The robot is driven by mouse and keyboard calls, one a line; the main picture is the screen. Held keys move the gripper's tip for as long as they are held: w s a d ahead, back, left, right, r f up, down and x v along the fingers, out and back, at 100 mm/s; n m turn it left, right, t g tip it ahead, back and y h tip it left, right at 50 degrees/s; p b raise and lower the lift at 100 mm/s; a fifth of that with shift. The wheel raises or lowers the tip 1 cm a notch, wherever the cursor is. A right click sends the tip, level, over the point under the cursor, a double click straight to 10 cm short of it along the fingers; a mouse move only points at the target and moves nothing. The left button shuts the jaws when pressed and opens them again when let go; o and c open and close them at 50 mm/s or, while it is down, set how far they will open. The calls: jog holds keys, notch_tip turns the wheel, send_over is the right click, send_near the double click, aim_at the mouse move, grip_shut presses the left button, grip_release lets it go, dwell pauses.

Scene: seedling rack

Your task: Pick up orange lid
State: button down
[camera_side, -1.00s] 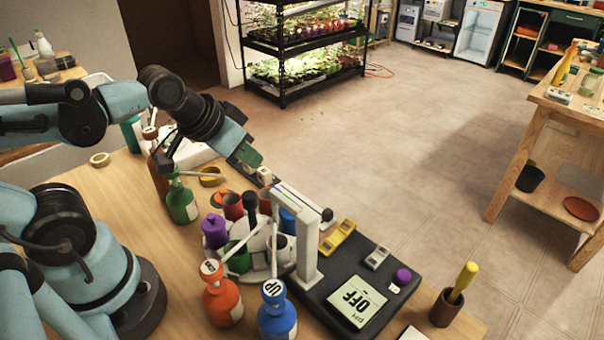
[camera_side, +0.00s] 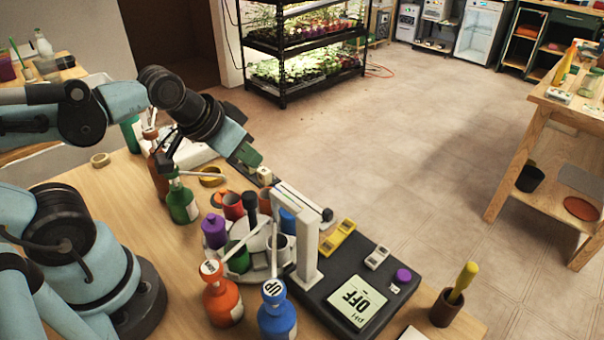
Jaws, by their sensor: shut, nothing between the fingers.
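A small orange piece, which looks like the orange lid (camera_side: 217,199), lies on the wooden table just left of the red cup (camera_side: 232,206). The cup hides part of it. My gripper (camera_side: 264,175) is above and to the right of this piece, behind the cups in the picture, and apart from it. Its fingertips are small and partly hidden by the white post in front, and I see nothing held in them.
A round holder with cups and a white arm (camera_side: 297,215) stands close in front of my gripper. A green bottle (camera_side: 182,201), an orange bottle (camera_side: 222,296) and a blue bottle (camera_side: 277,314) stand around it. A yellow ring (camera_side: 212,176) lies behind the lid.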

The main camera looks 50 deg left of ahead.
jog(key=shift+c, duration=2.4)
grip_release()
jog(key=shift+a, duration=0.1)
jog(key=n+g+h, duration=0.1)
jog(key=n+g, duration=0.5)
jog(key=n, duration=2.1)
send_near(221, 190)
jog(key=shift+w+a+f, duration=0.1)
jog(key=shift+a+f, duration=0.05)
jog(key=shift+f, duration=0.85)
jog(key=shift+w+a+f, duration=0.1)
jog(key=shift+a+f, duration=0.05)
jog(key=shift+f, duration=0.8)
jog(key=shift+w+d+f, duration=0.1)
jog(key=shift+d+f, duration=0.1)
jog(key=shift+f, duration=0.4)
jog(key=shift+w+d+f, duration=0.1)
jog(key=shift+d+f, duration=0.1)
jog(key=shift+f, duration=0.45)
jog(key=shift+d+f, duration=0.25)
jog(key=shift+f, duration=0.35)
jog(key=shift+d+f, duration=0.1)
jog(key=shift+f, duration=0.65)
